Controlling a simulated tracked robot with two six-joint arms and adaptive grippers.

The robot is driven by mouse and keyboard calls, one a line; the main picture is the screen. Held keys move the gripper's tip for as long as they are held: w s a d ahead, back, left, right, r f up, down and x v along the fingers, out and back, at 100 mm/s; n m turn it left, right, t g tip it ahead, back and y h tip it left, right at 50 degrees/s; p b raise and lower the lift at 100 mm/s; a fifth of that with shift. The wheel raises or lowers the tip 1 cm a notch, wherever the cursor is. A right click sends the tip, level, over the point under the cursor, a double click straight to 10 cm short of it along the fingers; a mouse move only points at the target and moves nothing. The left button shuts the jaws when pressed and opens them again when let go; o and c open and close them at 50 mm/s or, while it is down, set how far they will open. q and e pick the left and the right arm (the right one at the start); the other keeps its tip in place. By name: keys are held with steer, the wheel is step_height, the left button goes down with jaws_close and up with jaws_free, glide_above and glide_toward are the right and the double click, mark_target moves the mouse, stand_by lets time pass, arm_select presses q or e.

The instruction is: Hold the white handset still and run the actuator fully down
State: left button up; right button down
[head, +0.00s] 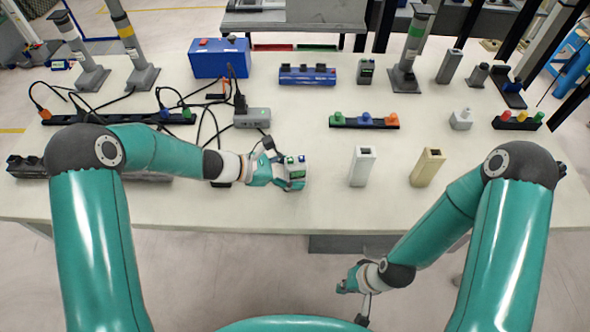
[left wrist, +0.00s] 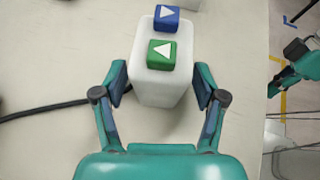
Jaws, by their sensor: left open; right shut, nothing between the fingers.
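The white handset (head: 296,184) stands near the table's front edge, left of the middle. In the left wrist view the handset (left wrist: 158,88) shows a green button (left wrist: 163,54) and a blue button (left wrist: 167,16), each with a white arrow. My left gripper (head: 284,170) is open, its fingers on either side of the handset, with a small gap visible at each side. My right gripper (head: 353,286) is shut and empty, in front of the table. Upright grey columns, one with a yellow band (head: 132,48) and one with a green band (head: 411,46), stand at the back; which is the actuator is unclear.
A white block (head: 362,167) and a beige block (head: 428,168) stand right of the handset. A strip with coloured knobs (head: 364,122) lies behind them. Black cables and a grey box (head: 252,118) are behind my left arm. The table (head: 330,206) is clear along its front edge.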

arm_select(q)
steer(key=c, duration=0.9)
stand_by(0.8)
